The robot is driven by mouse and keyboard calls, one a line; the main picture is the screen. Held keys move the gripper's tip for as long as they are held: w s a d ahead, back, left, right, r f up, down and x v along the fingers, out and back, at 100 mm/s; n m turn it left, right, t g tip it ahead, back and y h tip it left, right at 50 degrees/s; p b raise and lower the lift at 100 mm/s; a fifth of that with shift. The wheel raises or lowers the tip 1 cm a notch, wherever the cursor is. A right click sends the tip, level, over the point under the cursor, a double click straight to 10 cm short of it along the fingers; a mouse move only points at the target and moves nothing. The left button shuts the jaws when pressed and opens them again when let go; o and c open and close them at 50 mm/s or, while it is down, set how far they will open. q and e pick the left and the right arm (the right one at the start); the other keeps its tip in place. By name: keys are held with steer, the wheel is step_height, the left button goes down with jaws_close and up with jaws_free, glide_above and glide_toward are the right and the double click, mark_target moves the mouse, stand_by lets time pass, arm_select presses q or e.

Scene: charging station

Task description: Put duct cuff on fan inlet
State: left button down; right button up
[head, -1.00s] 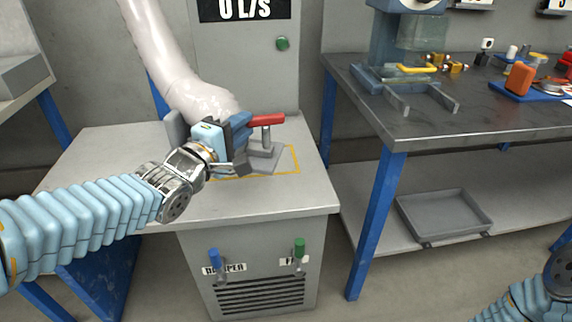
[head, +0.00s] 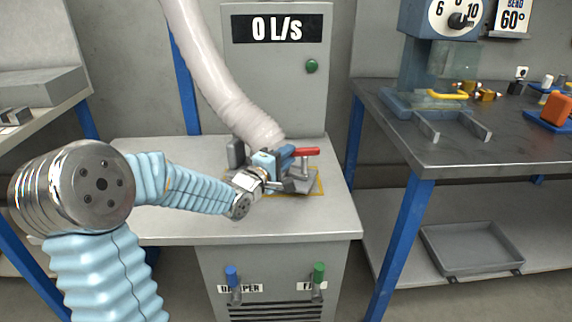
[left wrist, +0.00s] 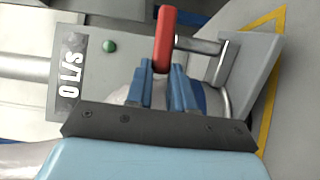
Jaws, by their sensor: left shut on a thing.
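The white flexible duct (head: 215,80) hangs down to the bench unit, its lower end just behind my left gripper (head: 287,156). A cuff at that end is mostly hidden by the gripper. A red handle (head: 306,151) on a grey metal bracket (head: 305,170) stands within a yellow outline on the bench top. The duct's pale surface (left wrist: 122,96) shows behind the fingers. I cannot make out the fan inlet opening. My right gripper is out of view.
The grey panel (head: 277,85) behind carries a "0 L/s" display (head: 281,29) and a green button (head: 312,66). Blue (head: 232,277) and green (head: 319,274) levers are on the cabinet front. A workbench (head: 480,140) stands right, with a tray (head: 473,248) below. The bench's front is clear.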

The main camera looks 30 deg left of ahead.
arm_select(q)
steer(key=shift+f, duration=1)
steer(key=shift+f, duration=0.1)
steer(key=c, duration=1)
jaws_free()
steer(key=shift+s, duration=0.15)
steer(key=s, duration=0.8)
steer(key=s+a, duration=0.1)
steer(key=s, duration=0.2)
steer(key=shift+s, duration=0.4)
